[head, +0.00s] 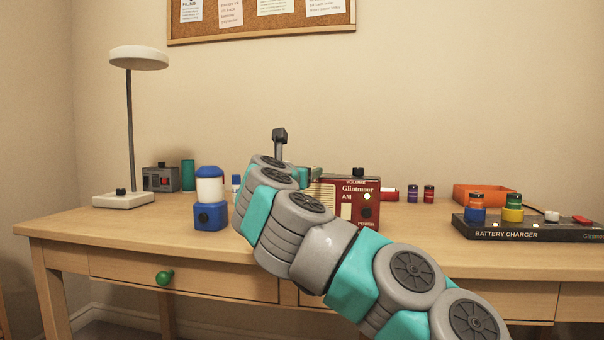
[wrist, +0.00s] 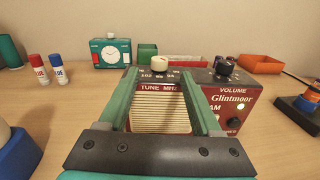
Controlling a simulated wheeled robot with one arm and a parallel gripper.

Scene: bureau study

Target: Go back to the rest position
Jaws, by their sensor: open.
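My gripper (wrist: 160,78) is open, its two green fingers apart and pointing at the front of a dark red radio (wrist: 228,104). The radio's striped speaker grille and cream tuning knob (wrist: 159,63) show between the fingers, with nothing held. I cannot tell whether the fingers touch the radio. In the head view my arm reaches over the desk from the lower right and hides the radio's left part (head: 368,190); the gripper itself is mostly hidden behind the arm links.
The wooden desk (head: 130,226) holds a lamp (head: 138,58), a blue and white lantern-like object (head: 210,197) left of my arm, and a battery charger (head: 530,231) at right.

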